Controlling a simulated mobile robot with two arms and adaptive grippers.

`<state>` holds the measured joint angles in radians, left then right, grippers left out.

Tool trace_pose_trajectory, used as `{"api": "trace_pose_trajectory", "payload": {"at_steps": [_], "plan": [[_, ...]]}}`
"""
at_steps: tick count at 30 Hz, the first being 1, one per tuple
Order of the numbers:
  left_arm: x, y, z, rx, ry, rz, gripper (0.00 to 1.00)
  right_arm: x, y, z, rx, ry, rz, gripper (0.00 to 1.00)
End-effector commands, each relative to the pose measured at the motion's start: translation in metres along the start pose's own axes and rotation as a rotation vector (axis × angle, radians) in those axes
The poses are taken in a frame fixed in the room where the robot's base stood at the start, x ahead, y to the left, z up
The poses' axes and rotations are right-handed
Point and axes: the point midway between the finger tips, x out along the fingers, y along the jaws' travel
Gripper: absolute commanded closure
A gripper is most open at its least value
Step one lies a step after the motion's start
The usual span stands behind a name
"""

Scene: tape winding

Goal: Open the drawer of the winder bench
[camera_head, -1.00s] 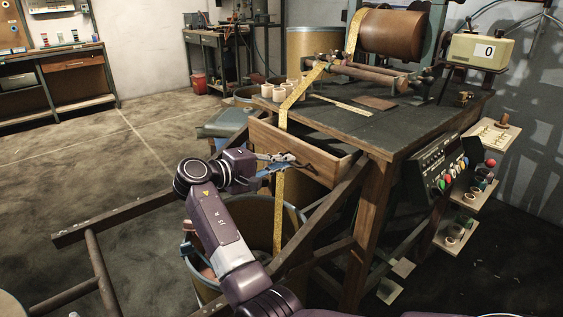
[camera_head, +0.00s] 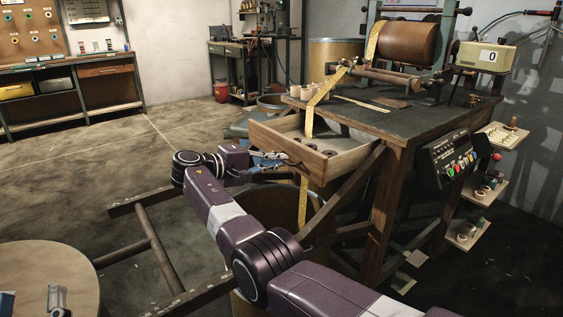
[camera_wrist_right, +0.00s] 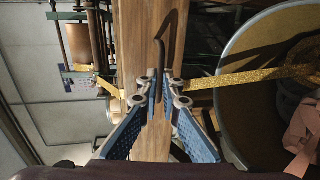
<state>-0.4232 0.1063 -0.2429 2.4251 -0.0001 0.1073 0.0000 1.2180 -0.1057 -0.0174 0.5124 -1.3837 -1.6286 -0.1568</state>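The winder bench (camera_head: 440,118) stands right of centre. Its wooden drawer (camera_head: 330,166) is pulled out, and its inside shows with several small dark round items. My right gripper (camera_head: 284,161) is at the drawer's front. In the right wrist view my right gripper (camera_wrist_right: 160,92) has its fingers close together around the dark bent handle (camera_wrist_right: 162,52) on the wooden drawer front (camera_wrist_right: 132,40). My left gripper (camera_head: 32,301) shows only partly at the bottom left corner, over a round wooden top, with its fingers apart and empty.
A yellow tape (camera_head: 319,92) runs from the roll down past the drawer into a drum (camera_head: 268,205). A dark wooden frame (camera_head: 150,245) stands front left. The round wooden top (camera_head: 60,262) is at lower left. Open floor lies beyond the frame.

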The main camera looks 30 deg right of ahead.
Motion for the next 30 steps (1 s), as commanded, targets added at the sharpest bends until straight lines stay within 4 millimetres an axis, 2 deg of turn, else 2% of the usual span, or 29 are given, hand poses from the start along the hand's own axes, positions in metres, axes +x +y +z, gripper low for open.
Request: {"api": "trace_pose_trajectory", "payload": {"at_steps": [14, 18, 20, 30], "plan": [[-0.0001, -0.0003, 0.0033, 0.001, -0.014, -0.001, 0.60, -0.0016, -0.0014, 0.0002, -0.001, -0.003, -0.002, 1.00], [-0.0001, -0.0003, 0.0033, 0.000, -0.014, -0.001, 0.60, -0.0016, -0.0014, 0.0000, -0.001, -0.003, -0.002, 0.83], [-0.0001, -0.0003, 0.0033, 0.000, -0.014, -0.001, 0.60, -0.0016, -0.0012, -0.0002, -0.001, -0.002, -0.002, 0.78], [-0.0003, -0.0008, 0.0018, 0.001, -0.010, -0.001, 0.60, -0.0074, -0.0005, -0.0010, 0.000, 0.001, -0.001, 0.78]]}}
